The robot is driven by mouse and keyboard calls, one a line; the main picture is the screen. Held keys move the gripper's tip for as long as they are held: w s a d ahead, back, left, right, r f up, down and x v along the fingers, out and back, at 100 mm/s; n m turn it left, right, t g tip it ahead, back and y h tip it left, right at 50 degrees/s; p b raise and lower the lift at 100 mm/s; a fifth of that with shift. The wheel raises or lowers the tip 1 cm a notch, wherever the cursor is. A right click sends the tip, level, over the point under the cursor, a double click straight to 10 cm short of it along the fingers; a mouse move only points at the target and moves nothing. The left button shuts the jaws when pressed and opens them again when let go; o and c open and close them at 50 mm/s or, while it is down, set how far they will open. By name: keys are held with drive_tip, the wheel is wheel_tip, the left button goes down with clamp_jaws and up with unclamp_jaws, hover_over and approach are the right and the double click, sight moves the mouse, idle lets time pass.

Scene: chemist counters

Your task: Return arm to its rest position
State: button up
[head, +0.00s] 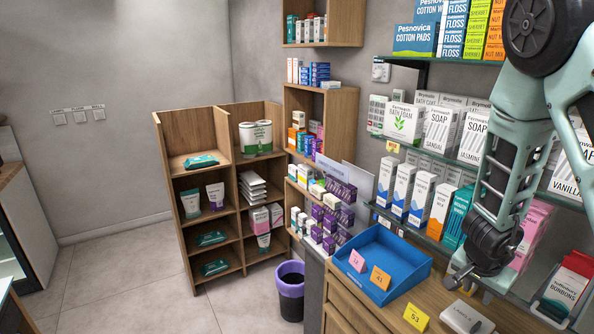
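My arm comes down on the right side of the head view, pale green with dark joints, in front of the shelves. It is bent, with its dark wrist low over the wooden counter (345,299). My gripper (470,284) is at the lower end, near the counter's back edge and small in the picture. Its fingers are partly hidden and dark, so I cannot tell whether they are open or shut. I see no item clearly held in it.
A blue tray (405,282) with a pink tag (357,261) and an orange tag (380,278) is left of the gripper. A yellow tag (416,317) and a pale box (466,317) are below it. Stocked shelves stand close behind the arm. Open floor (130,270) and a purple-rimmed bin (290,290) lie left.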

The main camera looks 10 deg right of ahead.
drive_tip(key=s+a+f+n+y+b, duration=0.1)
drive_tip(key=s+a+n+y+b, duration=0.3)
drive_tip(key=a, duration=0.9)
drive_tip(key=w+a+f+n+y+b, duration=0.15)
drive_tip(key=a+n+b, duration=0.45)
drive_tip(key=a, duration=0.7)
drive_tip(key=s+a+n+g+b, duration=0.1)
drive_tip(key=s+a+n+b, duration=0.2)
drive_tip(key=s+n, duration=0.2)
drive_tip(key=s+a+n+g+h+b, duration=0.1)
drive_tip(key=s+a+n+b, duration=0.2)
drive_tip(key=s+n, duration=0.3)
drive_tip(key=s+b, duration=0.1)
drive_tip(key=s, duration=0.4)
drive_tip(key=shift+s+a+f, duration=0.25)
drive_tip(key=shift+s+a, duration=0.05)
drive_tip(key=shift+a, duration=0.05)
drive_tip(key=shift+d, duration=0.1)
